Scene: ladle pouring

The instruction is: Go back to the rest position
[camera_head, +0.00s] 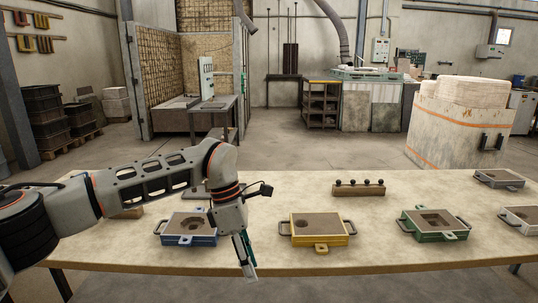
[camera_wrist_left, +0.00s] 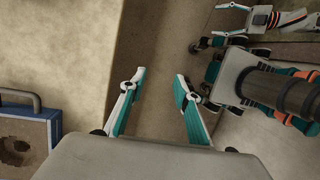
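My left arm reaches in from the left in the head view. My left gripper (camera_head: 247,262) points down at the table's front edge, between the blue and yellow moulds. In the left wrist view the left gripper (camera_wrist_left: 160,76) has its two fingers apart with nothing between them. The table edge and floor show beyond the fingertips. My right gripper is not in the head view. No ladle is seen.
The table (camera_head: 360,262) carries a blue mould (camera_head: 188,228), a yellow mould (camera_head: 320,229), a green mould (camera_head: 434,224), a grey mould (camera_head: 499,178) and a white mould (camera_head: 522,218). A wooden block with dark knobs (camera_head: 360,190) stands behind. The blue mould is left of the gripper in the wrist view (camera_wrist_left: 25,140).

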